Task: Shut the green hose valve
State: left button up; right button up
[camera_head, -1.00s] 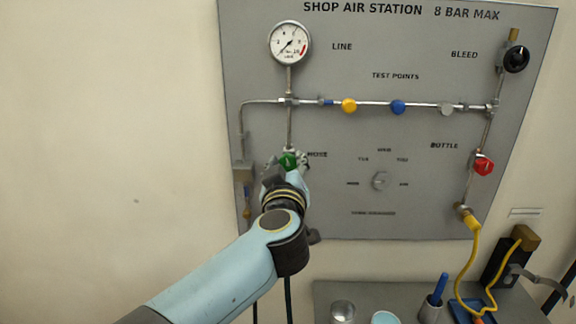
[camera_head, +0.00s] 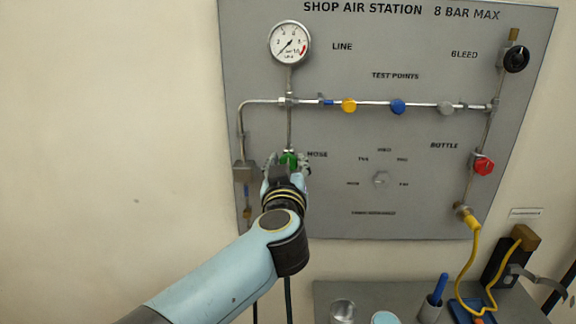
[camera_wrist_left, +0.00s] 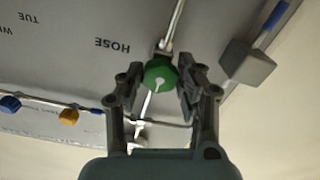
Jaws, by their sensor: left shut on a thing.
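The green hose valve (camera_head: 289,158) sits on the vertical pipe beside the HOSE label, partly hidden by my left gripper in the head view. In the left wrist view the green knob (camera_wrist_left: 160,74) shows a pale pointer mark and lies between the two fingers. My left gripper (camera_head: 288,165) is shut on the green knob; it also shows in the left wrist view (camera_wrist_left: 158,85), with a finger on each side of the knob. My right gripper is in neither view.
The grey panel (camera_head: 330,200) carries a gauge (camera_head: 290,43), yellow (camera_head: 349,106) and blue (camera_head: 397,107) knobs, a red bottle valve (camera_head: 483,166) and a black bleed knob (camera_head: 516,59). A grey block (camera_head: 244,172) is left of the green valve. A bench (camera_head: 365,290) stands below.

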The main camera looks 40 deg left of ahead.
pick_arm(q)
jog(key=o, duration=1.1)
jog(key=shift+f, duration=0.1)
jog(key=shift+o, duration=0.2)
jog(key=v, duration=0.7)
jog(key=shift+s+d, duration=0.2)
